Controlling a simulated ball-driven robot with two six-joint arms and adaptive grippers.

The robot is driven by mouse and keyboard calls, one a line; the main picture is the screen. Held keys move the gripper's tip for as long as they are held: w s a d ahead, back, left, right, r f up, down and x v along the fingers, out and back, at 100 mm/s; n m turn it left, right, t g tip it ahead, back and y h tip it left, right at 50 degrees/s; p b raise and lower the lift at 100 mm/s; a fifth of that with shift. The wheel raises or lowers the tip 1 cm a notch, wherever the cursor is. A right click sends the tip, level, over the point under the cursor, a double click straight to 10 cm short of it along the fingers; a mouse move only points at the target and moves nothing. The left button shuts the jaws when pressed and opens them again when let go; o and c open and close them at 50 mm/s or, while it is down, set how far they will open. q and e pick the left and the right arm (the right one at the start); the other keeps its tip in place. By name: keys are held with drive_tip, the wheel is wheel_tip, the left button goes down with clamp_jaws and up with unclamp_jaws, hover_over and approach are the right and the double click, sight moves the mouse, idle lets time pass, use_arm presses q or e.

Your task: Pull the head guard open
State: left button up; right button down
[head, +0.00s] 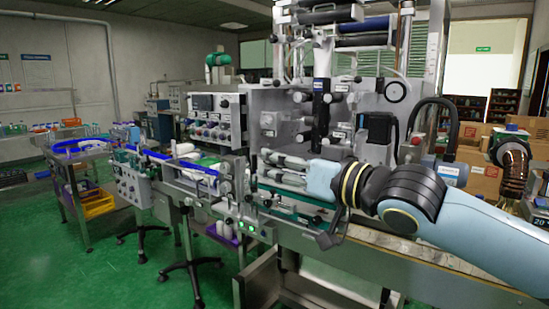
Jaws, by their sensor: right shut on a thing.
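The sleeve applicator (345,105) stands at centre right, a grey machine with rollers on top and knobs on its face. My right gripper (264,168) reaches in from the right, across the machine's front. Its two grey fingers point left and are shut on a part at the left side of the applicator head, which appears to be the head guard. The gripped part is mostly hidden between the fingertips. I cannot make out the guard's outline or how far open it stands. My left gripper is not in view.
A control box with knobs (215,122) stands left of the head. A conveyor (180,165) runs left from the machine, and a metal bed (430,262) lies below my right arm. Cardboard boxes (480,165) stand at the right. The green floor (60,265) at front left is clear.

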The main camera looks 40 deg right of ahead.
drive_tip(key=shift+r, duration=0.15)
drive_tip(key=c, duration=1.2)
unclamp_jaws()
drive_tip(key=shift+c, duration=0.2)
drive_tip(key=shift+o, duration=0.8)
drive_tip(key=shift+w+d, duration=0.1)
drive_tip(key=shift+d, duration=0.05)
